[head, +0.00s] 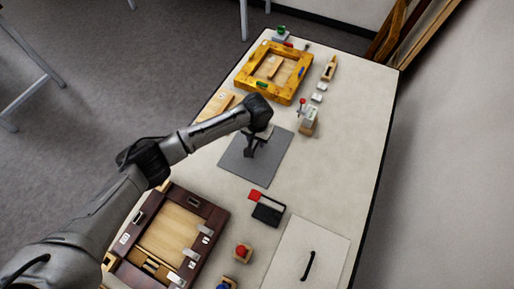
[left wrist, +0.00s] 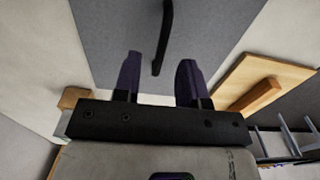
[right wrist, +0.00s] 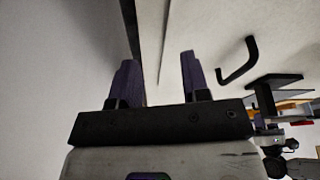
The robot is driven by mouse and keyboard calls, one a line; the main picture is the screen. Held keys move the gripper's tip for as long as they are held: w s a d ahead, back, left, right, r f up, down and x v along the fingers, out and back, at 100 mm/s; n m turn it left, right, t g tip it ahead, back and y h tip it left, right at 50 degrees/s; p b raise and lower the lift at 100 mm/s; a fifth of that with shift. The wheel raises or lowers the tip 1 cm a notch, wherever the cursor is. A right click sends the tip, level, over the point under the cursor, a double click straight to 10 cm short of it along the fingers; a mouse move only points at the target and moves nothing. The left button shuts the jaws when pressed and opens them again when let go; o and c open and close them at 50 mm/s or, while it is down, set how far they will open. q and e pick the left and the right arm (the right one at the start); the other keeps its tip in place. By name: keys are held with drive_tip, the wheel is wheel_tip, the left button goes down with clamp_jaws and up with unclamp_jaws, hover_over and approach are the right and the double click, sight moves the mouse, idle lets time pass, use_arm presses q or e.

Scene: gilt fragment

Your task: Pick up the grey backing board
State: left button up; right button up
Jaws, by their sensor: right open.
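The grey backing board (head: 270,166) lies flat on the middle of the table. It also shows in the left wrist view (left wrist: 107,28), with a black bar handle (left wrist: 165,35) on its face. My left gripper (head: 252,149) is over the board and points down at it. In the left wrist view its two fingers (left wrist: 158,72) are apart, and the handle's near end shows in the gap between them, not gripped. In the head view my arm hides part of the board. My right gripper (right wrist: 157,65) is open and empty, seen only in the right wrist view, near the table edge.
A yellow frame (head: 243,81) stands at the far end and a dark wooden frame (head: 217,215) at the near left. A pale panel with a black handle (head: 320,238) lies near right. A black and red item (head: 268,212) sits close to the board.

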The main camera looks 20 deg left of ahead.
sight(257, 144)
use_arm(q)
drive_tip(key=shift+f, duration=2.05)
drive_tip(key=shift+c, duration=0.4)
clamp_jaws()
